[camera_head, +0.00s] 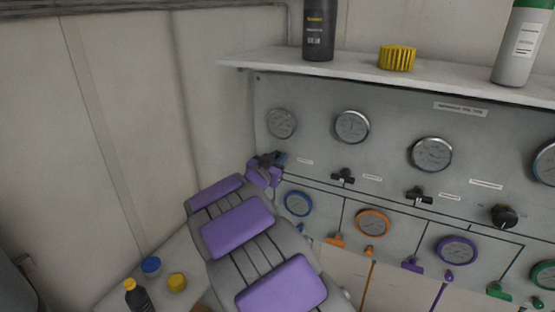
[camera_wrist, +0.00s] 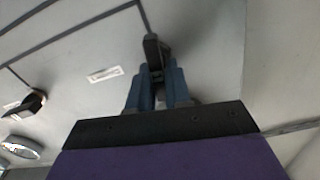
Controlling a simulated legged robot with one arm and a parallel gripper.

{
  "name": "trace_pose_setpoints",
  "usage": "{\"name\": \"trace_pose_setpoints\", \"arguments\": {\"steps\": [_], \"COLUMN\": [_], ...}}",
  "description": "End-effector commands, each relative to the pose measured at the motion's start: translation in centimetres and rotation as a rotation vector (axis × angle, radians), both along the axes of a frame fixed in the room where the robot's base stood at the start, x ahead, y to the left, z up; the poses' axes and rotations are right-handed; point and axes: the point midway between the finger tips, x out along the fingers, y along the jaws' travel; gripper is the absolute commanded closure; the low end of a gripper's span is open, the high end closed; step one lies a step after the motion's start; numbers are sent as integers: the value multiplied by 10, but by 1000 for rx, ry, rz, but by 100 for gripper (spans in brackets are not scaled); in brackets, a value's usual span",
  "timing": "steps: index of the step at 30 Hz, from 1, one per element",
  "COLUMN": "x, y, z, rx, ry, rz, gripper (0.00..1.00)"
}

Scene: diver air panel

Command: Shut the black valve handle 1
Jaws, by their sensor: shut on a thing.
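In the wrist view a black valve handle (camera_wrist: 153,48) stands out from the grey panel, with a thin dark line leading to it. My gripper (camera_wrist: 162,80) has its blue fingers on either side of the handle's near end and is shut on it. In the head view my gripper (camera_head: 272,160) is at the panel's left edge, below the leftmost gauge (camera_head: 281,123). My gripper and arm hide this handle there. I cannot read its label.
Other black valve handles (camera_head: 343,177) sit to the right, with a black knob (camera_head: 503,216) further along. Coloured gauges and valves run below. A bottle (camera_head: 138,296) and caps stand at lower left.

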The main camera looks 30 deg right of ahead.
Motion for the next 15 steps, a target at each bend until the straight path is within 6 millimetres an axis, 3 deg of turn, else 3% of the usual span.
{"name": "trace_pose_setpoints", "arguments": {"steps": [15], "x": [-1], "y": [0], "z": [-3], "rx": [114], "ry": [-148], "rz": [3], "gripper": [100]}}
